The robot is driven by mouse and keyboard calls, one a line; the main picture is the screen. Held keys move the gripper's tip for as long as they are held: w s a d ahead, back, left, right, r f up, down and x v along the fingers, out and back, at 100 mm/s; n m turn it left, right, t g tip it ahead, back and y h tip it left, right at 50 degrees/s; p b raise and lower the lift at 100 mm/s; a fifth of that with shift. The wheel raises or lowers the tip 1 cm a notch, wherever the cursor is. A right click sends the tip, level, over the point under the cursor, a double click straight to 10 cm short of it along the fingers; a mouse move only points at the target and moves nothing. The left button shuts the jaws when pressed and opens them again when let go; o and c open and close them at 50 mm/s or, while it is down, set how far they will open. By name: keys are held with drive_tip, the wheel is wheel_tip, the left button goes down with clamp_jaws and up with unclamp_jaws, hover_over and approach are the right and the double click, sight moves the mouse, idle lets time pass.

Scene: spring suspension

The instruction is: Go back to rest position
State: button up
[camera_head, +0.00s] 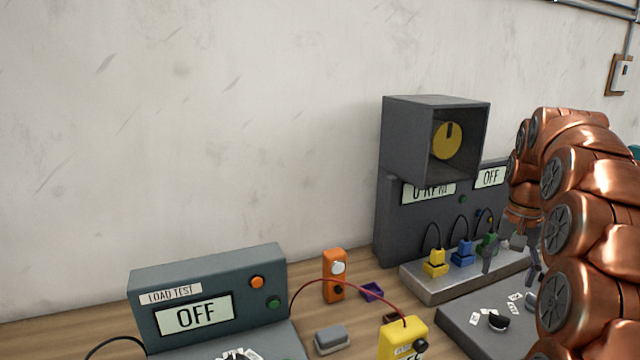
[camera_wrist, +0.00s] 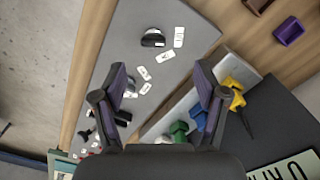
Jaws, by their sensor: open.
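My copper-coloured arm (camera_head: 585,220) fills the right side of the head view, bent over the bench. My gripper (camera_head: 512,262) points down near the green connector (camera_head: 487,243) at the right of the connector block. In the wrist view my gripper (camera_wrist: 160,92) has its two fingers spread wide apart with nothing held between them. The green connector (camera_wrist: 179,131) shows between the fingers, lower down. The blue connector (camera_wrist: 197,117) is partly behind the right finger. The yellow connector (camera_wrist: 235,92) is just beyond that finger.
A grey panel (camera_head: 389,222) reading OFF carries a box with a yellow dial (camera_head: 447,140). A load test unit (camera_head: 205,285), orange device (camera_head: 334,275), purple tray (camera_head: 371,291) and yellow meter (camera_head: 402,338) stand left. A grey board (camera_head: 460,325) holds labels. Open space lies above the bench.

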drive_tip(key=s+a+f+n+g+p, duration=0.1)
drive_tip(key=s+a+f+n, duration=0.15)
drive_tip(key=s+a, duration=0.8)
drive_tip(key=s+a+f+n+p, duration=0.1)
drive_tip(key=s+a+n, duration=0.2)
drive_tip(key=s+a, duration=0.75)
drive_tip(key=s+a+f+n, duration=0.2)
drive_tip(key=s+f, duration=0.3)
drive_tip(key=s, duration=0.6)
drive_tip(key=shift+s+g+p, duration=0.3)
drive_tip(key=shift+p, duration=0.15)
